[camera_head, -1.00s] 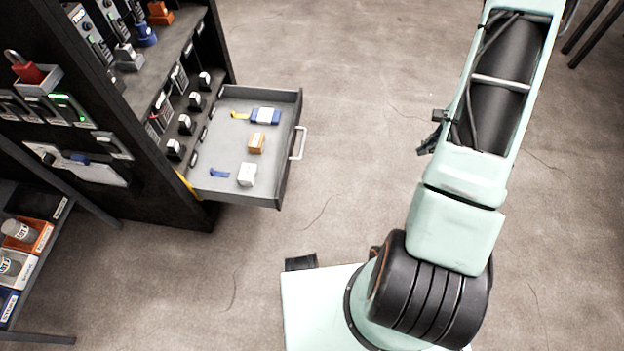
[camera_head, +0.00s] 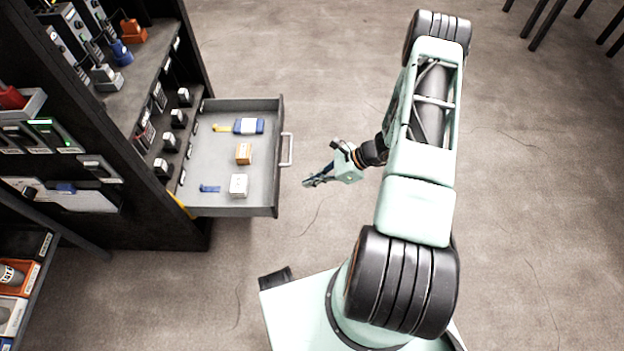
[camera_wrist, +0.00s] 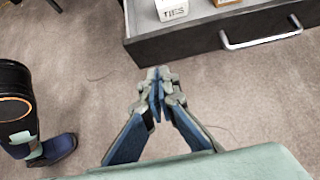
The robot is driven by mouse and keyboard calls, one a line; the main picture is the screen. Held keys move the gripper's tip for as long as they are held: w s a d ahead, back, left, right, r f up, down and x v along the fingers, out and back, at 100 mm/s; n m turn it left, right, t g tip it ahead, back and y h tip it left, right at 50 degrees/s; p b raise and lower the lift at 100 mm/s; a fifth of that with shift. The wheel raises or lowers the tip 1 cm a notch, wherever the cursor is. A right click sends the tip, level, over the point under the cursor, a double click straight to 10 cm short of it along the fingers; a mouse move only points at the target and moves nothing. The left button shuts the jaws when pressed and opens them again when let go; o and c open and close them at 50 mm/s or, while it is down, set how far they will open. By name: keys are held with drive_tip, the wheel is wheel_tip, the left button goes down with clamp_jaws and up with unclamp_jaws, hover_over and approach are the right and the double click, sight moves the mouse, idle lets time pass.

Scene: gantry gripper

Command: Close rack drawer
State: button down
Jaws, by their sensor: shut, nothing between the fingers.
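The rack drawer (camera_head: 236,168) stands pulled out from the dark rack (camera_head: 196,62), in the head view left of centre. Its pale bar handle (camera_head: 286,150) is on the right-hand front face. In the wrist view the drawer front (camera_wrist: 190,45) and handle (camera_wrist: 262,40) show at the top right. My gripper (camera_head: 308,183) is to the right of the drawer front, apart from it, a little nearer the camera than the handle. In the wrist view its fingertips (camera_wrist: 158,78) are together and hold nothing.
The drawer holds a blue-and-white item (camera_head: 249,126), an orange box (camera_head: 243,153), a white box (camera_head: 239,185) and small blue and yellow pieces. A shelf with bins (camera_head: 18,275) is at the lower left.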

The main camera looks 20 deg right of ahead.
sight(276, 191)
drive_tip(key=shift+w+a+f+b, duration=0.35)
drive_tip(key=shift+a+f, duration=0.25)
drive_tip(key=shift+a, duration=0.7)
drive_tip(key=shift+w+a+f+b, duration=0.3)
drive_tip(key=shift+w+a+f, duration=0.3)
drive_tip(key=shift+a, duration=0.7)
drive_tip(key=shift+w+a+f+b, duration=0.3)
drive_tip(key=shift+a+f, duration=0.35)
drive_tip(key=shift+a, duration=0.65)
drive_tip(key=shift+a, duration=0.15)
